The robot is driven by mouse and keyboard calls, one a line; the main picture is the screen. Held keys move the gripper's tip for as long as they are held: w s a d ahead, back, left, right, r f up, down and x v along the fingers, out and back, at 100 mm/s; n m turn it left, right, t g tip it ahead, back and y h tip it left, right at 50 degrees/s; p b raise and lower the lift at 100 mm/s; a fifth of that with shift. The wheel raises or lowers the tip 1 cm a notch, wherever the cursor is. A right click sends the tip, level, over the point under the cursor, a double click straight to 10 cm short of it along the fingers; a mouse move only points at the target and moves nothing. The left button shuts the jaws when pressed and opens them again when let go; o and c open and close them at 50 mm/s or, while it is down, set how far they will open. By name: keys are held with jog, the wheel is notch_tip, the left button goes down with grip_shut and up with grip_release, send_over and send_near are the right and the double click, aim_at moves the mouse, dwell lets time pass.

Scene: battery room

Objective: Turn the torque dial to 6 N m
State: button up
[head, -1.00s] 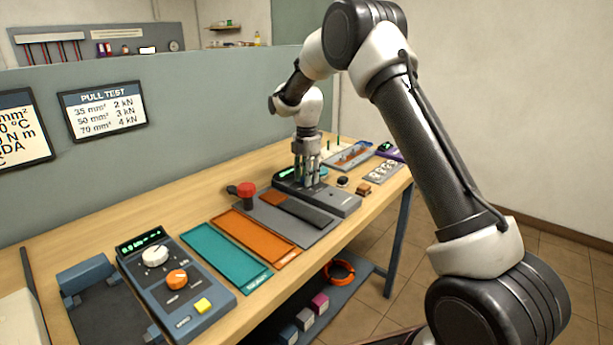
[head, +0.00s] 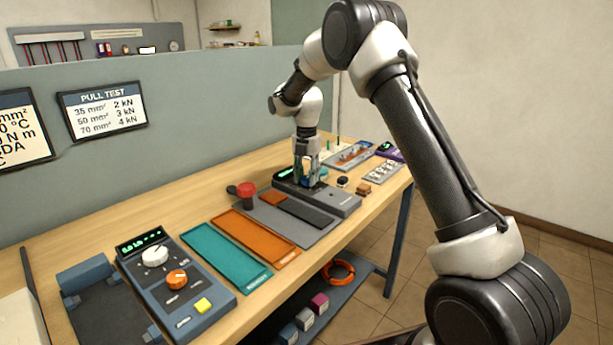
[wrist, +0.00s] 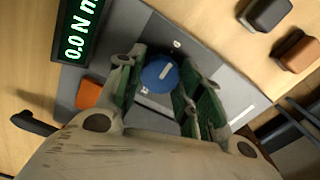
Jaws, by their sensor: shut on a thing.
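The torque dial, a round blue knob with a white mark (wrist: 159,72), stands on a grey instrument panel (wrist: 215,62). My gripper (wrist: 162,80) points down over it, with its green-lined fingers on both sides of the knob, shut on it. In the head view my gripper (head: 308,182) is at the tester near the far end of the bench, and the fingers mostly hide the dial. The lit green display (wrist: 77,32) beside the panel reads 0.0 N m.
A dark block (wrist: 268,12) and a brown block (wrist: 297,50) lie beside the panel. A red-topped knob (head: 246,190), an orange tray (head: 255,237), a teal tray (head: 226,257) and a blue control box (head: 180,285) stand nearer on the bench.

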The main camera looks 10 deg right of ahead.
aim_at(307, 178)
jog(key=shift+r, duration=0.1)
jog(key=o, duration=1)
jog(key=shift+o, duration=0.2)
notch_tip(307, 178, up, 12)
